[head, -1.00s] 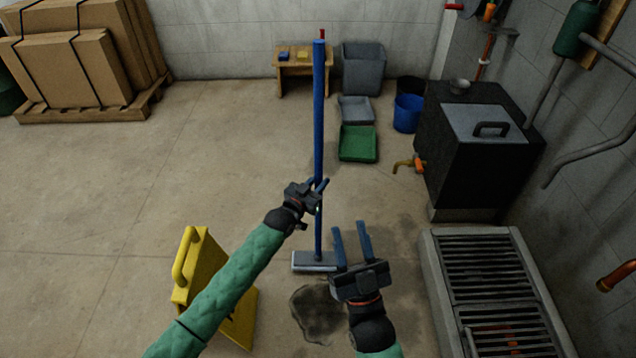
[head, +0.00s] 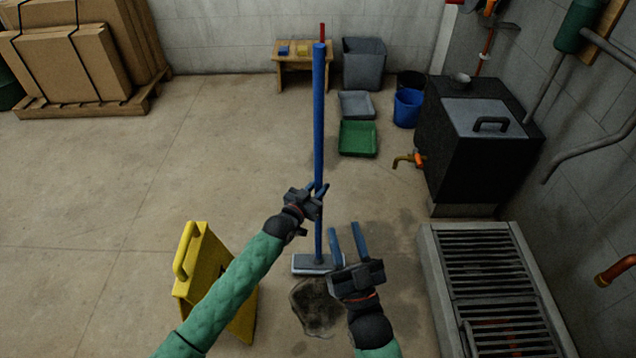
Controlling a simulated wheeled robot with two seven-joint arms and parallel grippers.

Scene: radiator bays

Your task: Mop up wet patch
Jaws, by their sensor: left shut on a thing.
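A flat-headed mop stands upright with a long blue handle (head: 319,110) and a grey head (head: 312,264) on the floor. My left gripper (head: 318,192) is shut on the blue handle, below its middle. A dark wet patch (head: 316,308) lies on the floor just in front of the mop head, on the near side. My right gripper (head: 345,242) is open and empty, its two blue fingers pointing away to the right of the mop head. The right gripper and arm hide part of the patch's right side.
A yellow floor sign (head: 200,262) stands at left, partly behind my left arm. A grated drain (head: 490,285) and a black tank (head: 470,150) are at right. Green (head: 358,139) and grey (head: 356,105) trays, a blue bucket (head: 407,108) and a small wooden table (head: 300,75) stand at the back.

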